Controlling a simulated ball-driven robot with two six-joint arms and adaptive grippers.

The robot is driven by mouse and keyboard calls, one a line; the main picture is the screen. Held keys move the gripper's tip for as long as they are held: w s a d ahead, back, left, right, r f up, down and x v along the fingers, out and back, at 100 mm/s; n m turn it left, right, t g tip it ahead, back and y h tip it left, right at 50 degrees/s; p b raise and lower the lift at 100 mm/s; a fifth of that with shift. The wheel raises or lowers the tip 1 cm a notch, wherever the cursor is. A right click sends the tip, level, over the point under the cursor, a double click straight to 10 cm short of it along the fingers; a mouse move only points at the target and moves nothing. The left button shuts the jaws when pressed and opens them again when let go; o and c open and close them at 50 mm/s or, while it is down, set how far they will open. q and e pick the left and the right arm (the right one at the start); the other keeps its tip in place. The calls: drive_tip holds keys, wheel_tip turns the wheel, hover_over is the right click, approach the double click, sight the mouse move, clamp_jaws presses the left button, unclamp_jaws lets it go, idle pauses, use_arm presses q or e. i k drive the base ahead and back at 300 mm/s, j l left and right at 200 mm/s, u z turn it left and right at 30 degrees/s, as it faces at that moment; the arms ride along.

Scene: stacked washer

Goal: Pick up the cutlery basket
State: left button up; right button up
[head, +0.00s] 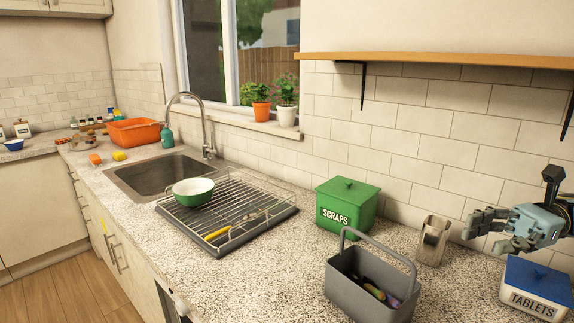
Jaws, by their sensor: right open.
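A small metallic open-topped holder (432,242) stands upright on the speckled counter near the wall; it looks like the cutlery basket, and nothing shows sticking out of it. My right gripper (483,236) comes in from the right edge with its fingers pointing left. It is open and empty, to the right of the holder and apart from it. My left gripper is not in view.
A grey caddy (345,289) with a raised handle and coloured items stands in front. A green scraps bin (347,206) is left of the holder. A blue-lidded tablets box (537,283) sits below my right gripper. A dish rack (263,231) holds a green bowl (193,192). A shelf (440,59) hangs above.

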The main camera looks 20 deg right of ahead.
sight(350, 297)
drive_tip(key=k, duration=1.3)
